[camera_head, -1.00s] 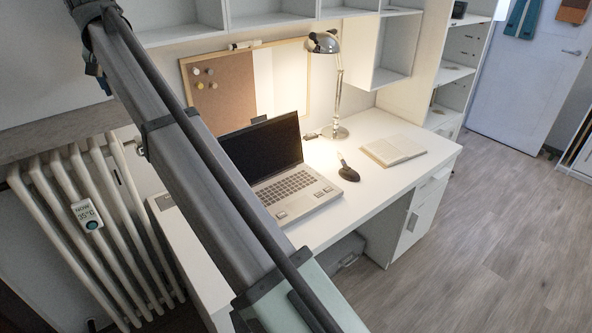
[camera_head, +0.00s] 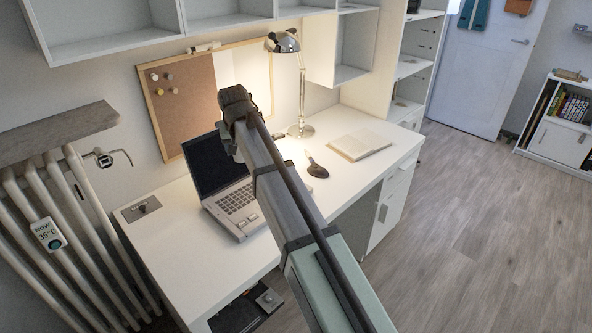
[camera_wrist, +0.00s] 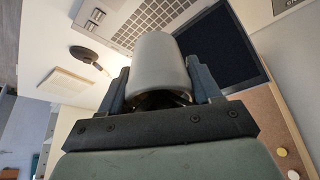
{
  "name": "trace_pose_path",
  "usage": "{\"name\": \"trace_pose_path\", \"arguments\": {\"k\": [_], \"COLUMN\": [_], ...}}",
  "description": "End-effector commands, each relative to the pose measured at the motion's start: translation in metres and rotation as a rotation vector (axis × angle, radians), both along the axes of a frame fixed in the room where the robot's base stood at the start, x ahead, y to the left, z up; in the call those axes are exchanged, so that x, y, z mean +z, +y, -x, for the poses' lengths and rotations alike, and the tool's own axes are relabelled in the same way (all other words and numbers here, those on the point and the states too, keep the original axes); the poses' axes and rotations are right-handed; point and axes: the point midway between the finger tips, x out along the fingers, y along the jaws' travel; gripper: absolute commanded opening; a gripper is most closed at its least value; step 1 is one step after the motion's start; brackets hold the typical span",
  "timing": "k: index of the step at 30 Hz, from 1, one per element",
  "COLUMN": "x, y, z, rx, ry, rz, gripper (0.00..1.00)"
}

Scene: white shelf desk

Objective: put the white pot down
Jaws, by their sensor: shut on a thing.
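The white pot (camera_wrist: 163,62) shows in the wrist view as a pale, rounded body between the two dark fingers of my gripper (camera_wrist: 162,82). The fingers are shut on it, one on each side. Its underside and full shape are not clear. In the head view my gripper (camera_head: 229,138) is mostly hidden by my arm, above the desk near the laptop. The white desk (camera_head: 165,240) lies below.
The open laptop (camera_head: 238,200) is close by the gripper. The desk's left part is bare except for a small grey panel (camera_head: 138,209). A corkboard (camera_head: 180,100) leans behind.

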Motion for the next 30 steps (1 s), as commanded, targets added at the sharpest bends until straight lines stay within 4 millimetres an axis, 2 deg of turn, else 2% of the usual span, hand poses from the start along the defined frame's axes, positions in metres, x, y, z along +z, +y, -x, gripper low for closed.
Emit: {"name": "trace_pose_path", "arguments": {"k": [1, 3, 10, 18, 23, 30], "x": [-0.013, -0.029, -0.076, -0.126, -0.145, -0.161], "y": [-0.023, -0.049, -0.132, -0.225, -0.263, -0.297], "z": [0.001, -0.002, -0.002, 0.013, 0.022, 0.034], "rx": [-0.016, -0.033, -0.083, -0.138, -0.159, -0.177], "ry": [0.001, 0.002, 0.002, 0.002, 0.001, -0.001], "rz": [0.001, 0.001, 0.000, 0.000, 0.000, -0.001], "gripper": [0.27, 0.27, 0.27, 0.27, 0.27, 0.27]}}
